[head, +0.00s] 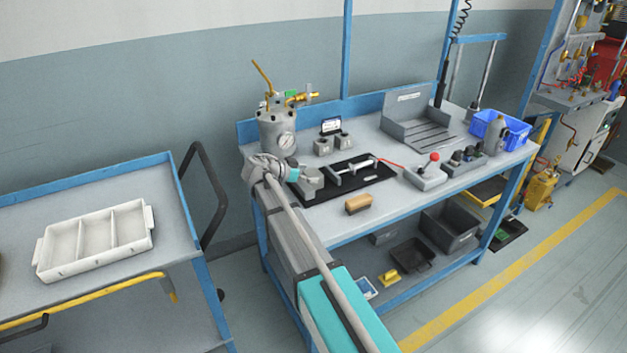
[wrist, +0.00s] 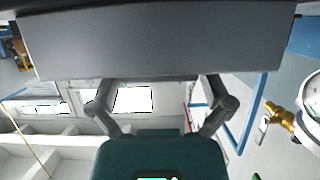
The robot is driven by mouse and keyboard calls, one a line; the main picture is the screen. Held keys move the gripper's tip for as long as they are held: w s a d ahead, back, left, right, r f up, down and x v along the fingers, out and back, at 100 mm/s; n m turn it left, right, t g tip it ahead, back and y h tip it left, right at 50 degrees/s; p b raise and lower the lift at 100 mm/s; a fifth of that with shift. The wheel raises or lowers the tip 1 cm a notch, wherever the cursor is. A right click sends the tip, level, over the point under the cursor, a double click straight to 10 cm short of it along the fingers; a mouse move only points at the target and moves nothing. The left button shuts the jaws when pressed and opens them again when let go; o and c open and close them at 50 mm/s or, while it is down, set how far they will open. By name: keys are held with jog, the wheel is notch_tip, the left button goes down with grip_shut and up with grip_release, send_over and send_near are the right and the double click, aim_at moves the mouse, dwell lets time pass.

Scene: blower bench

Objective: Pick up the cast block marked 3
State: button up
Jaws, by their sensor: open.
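Two small grey cast blocks, one on the left (head: 322,147) and one on the right (head: 343,140), stand side by side on the bench in front of a small card (head: 331,126). No number can be read on either. My gripper (head: 310,182) is low over the bench's left part, nearer the camera than these blocks and apart from them. A grey blocky shape there merges with it. In the wrist view my gripper (wrist: 160,98) has its finger links spread apart. A broad grey bar fills the top, hiding the fingertips; I cannot tell what it is.
A pot with a gauge (head: 278,128) stands behind my wrist. A black mat with a metal fixture (head: 352,166) lies right of my gripper. A brown block (head: 358,204) is at the front edge. Control boxes (head: 426,174) and a blue bin (head: 500,128) stand further right. A white tray (head: 146,241) is on the left cart.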

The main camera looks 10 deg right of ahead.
aim_at(309, 174)
jog(key=c, duration=1.1)
jog(key=shift+o, duration=0.2)
jog(key=shift+r, duration=0.15)
notch_tip(309, 174, up, 10)
jog(key=p, duration=1)
